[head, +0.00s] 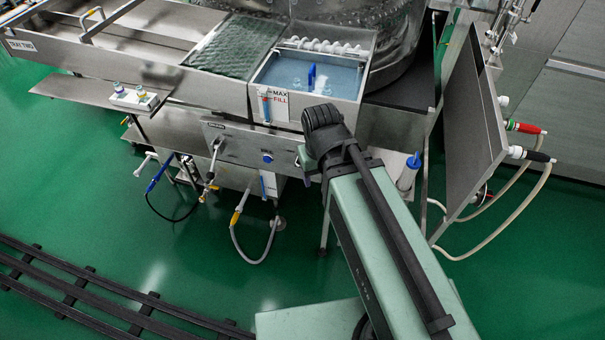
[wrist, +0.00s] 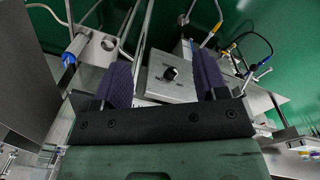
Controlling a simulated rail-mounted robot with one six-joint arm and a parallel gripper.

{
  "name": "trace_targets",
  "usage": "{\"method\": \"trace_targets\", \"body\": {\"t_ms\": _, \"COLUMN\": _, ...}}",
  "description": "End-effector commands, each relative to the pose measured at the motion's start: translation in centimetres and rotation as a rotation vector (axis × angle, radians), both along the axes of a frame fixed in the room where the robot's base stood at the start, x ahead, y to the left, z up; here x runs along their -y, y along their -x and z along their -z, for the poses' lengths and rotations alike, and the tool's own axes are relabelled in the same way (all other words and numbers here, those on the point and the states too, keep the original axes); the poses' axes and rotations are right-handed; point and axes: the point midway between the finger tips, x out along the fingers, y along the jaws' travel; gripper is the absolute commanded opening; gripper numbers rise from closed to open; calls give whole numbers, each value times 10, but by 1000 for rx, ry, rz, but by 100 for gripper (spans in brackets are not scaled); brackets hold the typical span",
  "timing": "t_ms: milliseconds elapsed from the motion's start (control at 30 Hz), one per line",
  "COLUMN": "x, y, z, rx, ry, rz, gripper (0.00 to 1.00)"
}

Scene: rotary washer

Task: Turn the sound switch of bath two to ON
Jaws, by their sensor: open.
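In the wrist view, a black rotary knob with a light mark (wrist: 170,73) sits on a steel box (wrist: 160,88). My gripper (wrist: 163,62) is open, with its two purple fingers apart on either side of the knob in the picture. Nothing is held between them, and I see no contact with the knob. No readable label shows beside it. In the head view, my arm covers most of my gripper and the area around it. A small blue knob (head: 267,157) shows on the steel front panel (head: 233,143), left of my arm; I cannot tell whether it is the same knob.
A water-filled bath (head: 335,80) with a MAX/FILL label stands above the panel. A blue-capped tube (head: 408,172) is right of my arm. A hose with a yellow fitting (head: 237,215) hangs below. A tilted steel panel (head: 470,130) stands at the right. Green floor is open in front.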

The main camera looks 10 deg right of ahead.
Motion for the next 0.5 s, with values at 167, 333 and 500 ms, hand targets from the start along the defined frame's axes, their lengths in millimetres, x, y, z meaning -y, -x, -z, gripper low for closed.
{"method": "trace_targets", "body": {"t_ms": 167, "x": -15, "y": -13, "z": 145, "rx": 74, "ry": 176, "rz": -152, "gripper": 66}}
{"method": "trace_targets", "body": {"t_ms": 333, "x": -24, "y": -37, "z": 234, "rx": 184, "ry": 426, "rz": -388, "gripper": 66}}
{"method": "trace_targets", "body": {"t_ms": 500, "x": -39, "y": -70, "z": 301, "rx": 301, "ry": 780, "rz": -717, "gripper": 66}}
